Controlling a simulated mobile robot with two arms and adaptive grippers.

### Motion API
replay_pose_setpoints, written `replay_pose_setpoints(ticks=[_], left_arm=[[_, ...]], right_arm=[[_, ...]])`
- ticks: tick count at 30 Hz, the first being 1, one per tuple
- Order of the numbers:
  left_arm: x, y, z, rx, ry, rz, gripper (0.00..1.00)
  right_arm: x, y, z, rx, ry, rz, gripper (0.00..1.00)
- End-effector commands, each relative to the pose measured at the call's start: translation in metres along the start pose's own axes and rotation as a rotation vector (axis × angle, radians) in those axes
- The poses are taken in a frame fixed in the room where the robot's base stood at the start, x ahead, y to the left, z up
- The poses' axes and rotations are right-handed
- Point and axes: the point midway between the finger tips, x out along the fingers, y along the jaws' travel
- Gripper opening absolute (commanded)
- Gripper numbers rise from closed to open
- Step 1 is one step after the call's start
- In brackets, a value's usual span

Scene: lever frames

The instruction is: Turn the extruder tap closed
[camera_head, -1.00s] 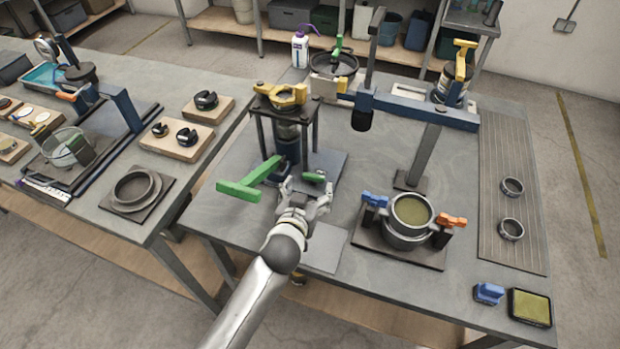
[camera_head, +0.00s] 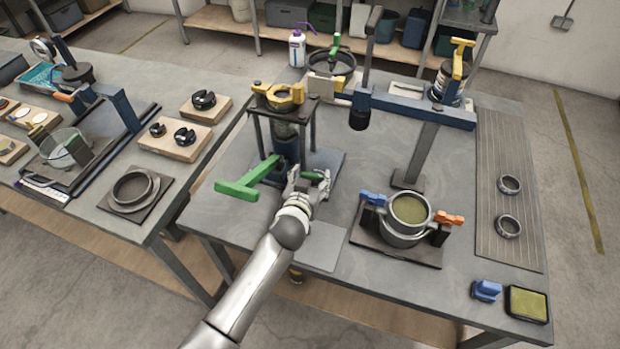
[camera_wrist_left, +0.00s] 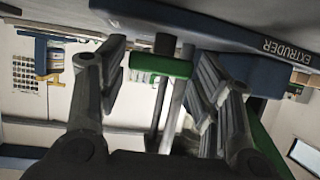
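The extruder (camera_head: 286,130) is a dark frame and cylinder with a yellow clamp on top, standing at the left of the near table. Its tap has a small green handle (camera_head: 314,175) low at the front right. In the left wrist view, the green handle (camera_wrist_left: 160,67) lies crosswise ahead, between my finger lines. My left gripper (camera_head: 309,178) is at the tap with its fingers apart; in the left wrist view the open fingers (camera_wrist_left: 163,85) flank the handle with gaps visible. Contact is unclear. My right gripper is not in view.
A long green lever (camera_head: 247,182) sticks out left of the gripper. A ring mould with blue and orange clamps (camera_head: 408,212) stands to the right. A grey plate (camera_head: 322,247) lies below the gripper. A blue-armed stand (camera_head: 420,150) is behind the mould.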

Motion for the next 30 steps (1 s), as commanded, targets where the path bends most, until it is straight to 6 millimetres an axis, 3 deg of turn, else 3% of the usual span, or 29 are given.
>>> replay_pose_setpoints(ticks=[1, 6, 17, 28, 29, 30], left_arm=[[0.000, 0.000, 0.000, 0.000, 0.000, 0.000, 0.48], [0.000, 0.000, 0.000, 0.000, 0.000, 0.000, 0.29], [-0.001, -0.002, -0.002, 0.046, -0.003, 0.106, 0.30], [0.000, -0.002, 0.001, 0.053, 0.000, 0.125, 0.30], [0.000, -0.002, 0.001, 0.054, 0.000, 0.125, 0.55], [0.000, -0.002, 0.001, 0.054, 0.000, 0.124, 0.60]], right_arm=[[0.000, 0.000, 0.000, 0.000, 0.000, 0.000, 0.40], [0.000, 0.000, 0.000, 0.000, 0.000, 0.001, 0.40], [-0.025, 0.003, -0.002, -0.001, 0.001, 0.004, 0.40], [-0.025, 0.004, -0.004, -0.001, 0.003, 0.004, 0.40], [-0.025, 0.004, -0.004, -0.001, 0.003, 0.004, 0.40], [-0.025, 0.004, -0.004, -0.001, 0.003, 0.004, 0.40]])
